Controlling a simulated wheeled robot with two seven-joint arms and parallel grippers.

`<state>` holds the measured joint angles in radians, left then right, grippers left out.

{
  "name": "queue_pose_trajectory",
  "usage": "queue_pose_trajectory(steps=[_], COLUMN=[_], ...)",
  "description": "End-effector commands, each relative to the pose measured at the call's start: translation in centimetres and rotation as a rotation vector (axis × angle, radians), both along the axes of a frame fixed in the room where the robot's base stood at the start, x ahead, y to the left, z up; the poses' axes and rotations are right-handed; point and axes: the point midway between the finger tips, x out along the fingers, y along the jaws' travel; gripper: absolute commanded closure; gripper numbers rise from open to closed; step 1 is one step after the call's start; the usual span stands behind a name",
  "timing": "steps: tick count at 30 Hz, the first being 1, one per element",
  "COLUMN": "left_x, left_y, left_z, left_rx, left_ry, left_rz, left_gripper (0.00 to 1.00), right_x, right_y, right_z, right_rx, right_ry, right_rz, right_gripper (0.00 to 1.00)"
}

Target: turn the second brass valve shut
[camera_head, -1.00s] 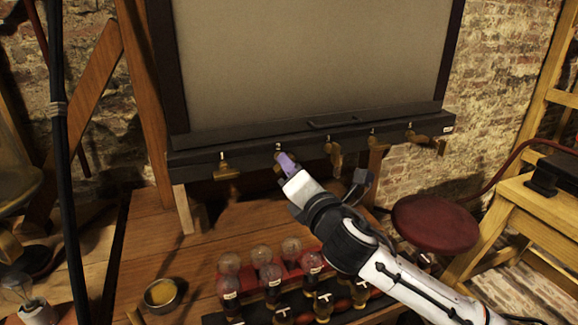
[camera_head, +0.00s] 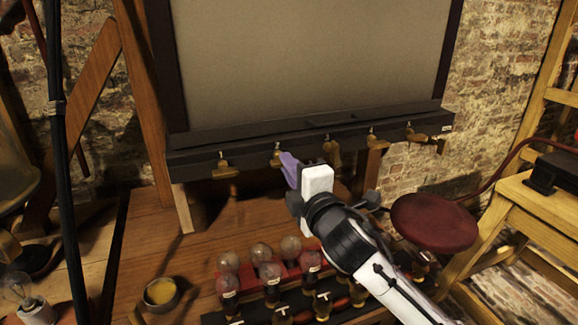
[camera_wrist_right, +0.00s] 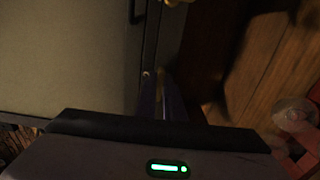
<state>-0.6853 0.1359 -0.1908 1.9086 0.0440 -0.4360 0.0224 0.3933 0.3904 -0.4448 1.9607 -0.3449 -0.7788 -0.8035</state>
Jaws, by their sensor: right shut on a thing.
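The second brass valve (camera_head: 276,159) is on the dark rail under the large pale panel, below the small label 2. My right gripper (camera_head: 288,169) is at this valve, its purple fingers shut on the valve's handle, which they mostly hide. In the right wrist view the fingers (camera_wrist_right: 160,98) lie along the dark rail, and the grip itself is too dark to make out. The exact angle of the handle cannot be told. My left gripper is not in view.
The first brass valve (camera_head: 224,168) is to the left, the third valve (camera_head: 334,155) close to the right, with more beyond. Below are several glass-topped jars (camera_head: 262,252) in a rack. A small bowl (camera_head: 161,293) and a red stool (camera_head: 434,222) stand to either side.

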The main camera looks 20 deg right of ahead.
Motion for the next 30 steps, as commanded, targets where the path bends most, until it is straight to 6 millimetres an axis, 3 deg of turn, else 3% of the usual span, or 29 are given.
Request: queue_pose_trajectory(steps=[15,16,19,30], left_x=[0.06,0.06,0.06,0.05], left_y=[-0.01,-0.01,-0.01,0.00], left_z=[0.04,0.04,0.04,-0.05], left_rx=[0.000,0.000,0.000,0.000], left_ry=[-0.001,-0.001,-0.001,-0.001], left_rz=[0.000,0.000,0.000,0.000], left_gripper=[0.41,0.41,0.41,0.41], right_x=[-0.01,-0.01,-0.01,-0.51], right_y=[0.04,0.04,0.04,0.00], right_z=[-0.10,-0.10,-0.08,-0.09], right_rx=[0.021,0.021,0.020,0.018], right_ry=[0.003,0.003,0.003,0.002], right_rz=[0.001,0.001,0.001,0.001], right_gripper=[1.00,0.88,0.73,0.73])
